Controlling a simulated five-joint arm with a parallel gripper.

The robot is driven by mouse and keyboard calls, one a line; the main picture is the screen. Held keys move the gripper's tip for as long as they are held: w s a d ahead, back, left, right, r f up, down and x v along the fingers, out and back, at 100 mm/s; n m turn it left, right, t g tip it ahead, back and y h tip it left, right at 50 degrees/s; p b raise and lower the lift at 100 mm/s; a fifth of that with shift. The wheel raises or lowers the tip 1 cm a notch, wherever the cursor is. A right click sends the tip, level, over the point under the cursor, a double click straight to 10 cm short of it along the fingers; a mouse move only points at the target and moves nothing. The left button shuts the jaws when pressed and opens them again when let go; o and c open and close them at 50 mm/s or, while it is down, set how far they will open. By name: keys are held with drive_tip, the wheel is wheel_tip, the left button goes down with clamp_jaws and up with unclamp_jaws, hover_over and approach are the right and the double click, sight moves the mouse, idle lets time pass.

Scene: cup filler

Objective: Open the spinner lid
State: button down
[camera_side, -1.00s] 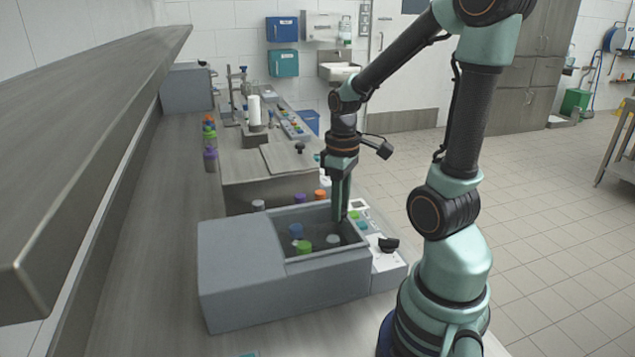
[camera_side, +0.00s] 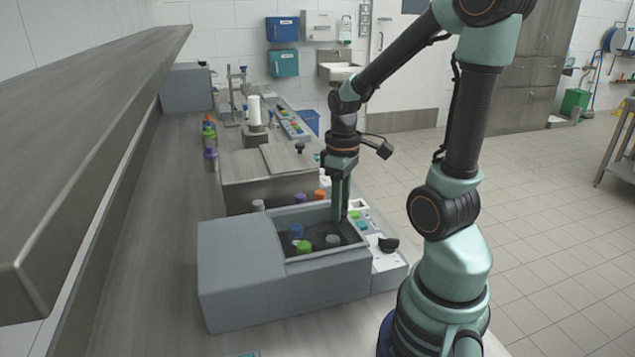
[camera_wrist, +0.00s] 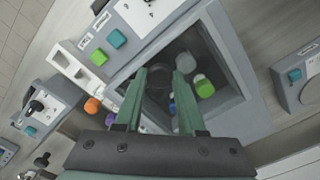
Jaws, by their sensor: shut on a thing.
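The spinner is a grey box (camera_side: 260,268) on the bench, with a framed window in its top. Blue (camera_side: 296,231), green (camera_side: 305,247) and grey (camera_side: 333,240) caps show inside it. In the wrist view its grey frame (camera_wrist: 228,62) surrounds the dark window. Whether a clear lid pane covers the well I cannot tell. My gripper (camera_side: 341,215) points down at the far right corner of the window. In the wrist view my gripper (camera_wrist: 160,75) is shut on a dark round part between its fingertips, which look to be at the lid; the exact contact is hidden.
A control panel (camera_side: 372,240) with coloured buttons and a black knob (camera_side: 388,244) lies along the spinner's right side. Purple and orange caps (camera_side: 320,194) stand just behind it. A metal box (camera_side: 265,170) is farther back. A long shelf (camera_side: 90,110) overhangs the left.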

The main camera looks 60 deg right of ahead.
drive_tip(key=w+a, duration=1)
drive_tip(key=shift+w+a+r, duration=0.1)
drive_tip(key=shift+w, duration=0.1)
drive_tip(key=c, duration=0.5)
unclamp_jaws()
drive_tip(key=shift+s, duration=0.1)
wheel_tip(320, 180, up, 12)
